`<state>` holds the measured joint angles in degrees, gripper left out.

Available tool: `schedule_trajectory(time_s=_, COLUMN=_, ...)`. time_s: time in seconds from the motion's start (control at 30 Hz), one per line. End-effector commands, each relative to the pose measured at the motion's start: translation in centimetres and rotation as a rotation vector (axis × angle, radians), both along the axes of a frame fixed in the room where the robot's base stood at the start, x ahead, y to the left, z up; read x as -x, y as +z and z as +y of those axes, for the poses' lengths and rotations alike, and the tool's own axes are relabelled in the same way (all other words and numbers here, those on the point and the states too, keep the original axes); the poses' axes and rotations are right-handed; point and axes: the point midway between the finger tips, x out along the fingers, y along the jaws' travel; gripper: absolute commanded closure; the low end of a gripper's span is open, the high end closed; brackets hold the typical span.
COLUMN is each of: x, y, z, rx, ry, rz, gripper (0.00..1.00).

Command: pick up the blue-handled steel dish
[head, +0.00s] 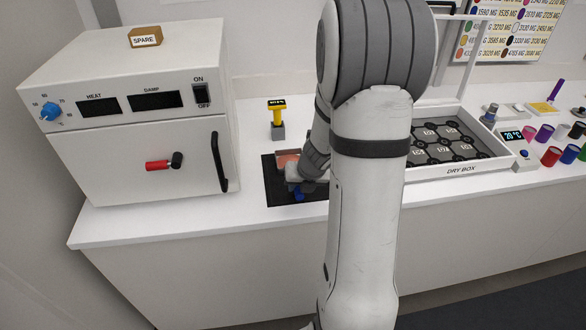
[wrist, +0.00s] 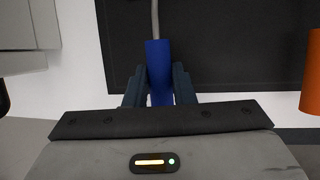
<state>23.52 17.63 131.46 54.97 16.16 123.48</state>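The blue handle (wrist: 158,60) of the steel dish stands between the two fingers of my gripper (wrist: 159,84) in the wrist view. Both fingertips lie close against its sides, and no gap shows. A thin grey steel rod (wrist: 155,18) runs from the handle toward the top edge; the dish itself is out of that view. A pinkish patch (head: 288,159) shows behind the gripper; my arm hides much there.
A white oven (head: 140,120) with a red handle stands left of the mat. A yellow-topped stamp-like tool (head: 277,115) stands behind it. The dry box (head: 460,168) and several coloured jars are to the right. An orange handle-like thing (wrist: 311,72) is at the wrist view's right edge.

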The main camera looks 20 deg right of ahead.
Motion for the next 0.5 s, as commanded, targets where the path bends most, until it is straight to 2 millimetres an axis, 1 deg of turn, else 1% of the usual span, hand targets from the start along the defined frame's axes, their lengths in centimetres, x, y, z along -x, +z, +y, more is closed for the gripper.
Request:
schedule_trajectory(time_s=0.03, x=0.01, y=0.00, z=0.01, rx=0.000, ry=0.000, rz=0.000, gripper=0.84)
schedule_trajectory(time_s=0.23, x=0.00, y=0.00, z=0.03, rx=0.000, ry=0.001, rz=0.000, gripper=1.00)
schedule_trajectory(time_s=0.5, x=-0.04, y=0.05, z=0.03, rx=0.001, ry=0.001, rz=-0.001, gripper=1.00)
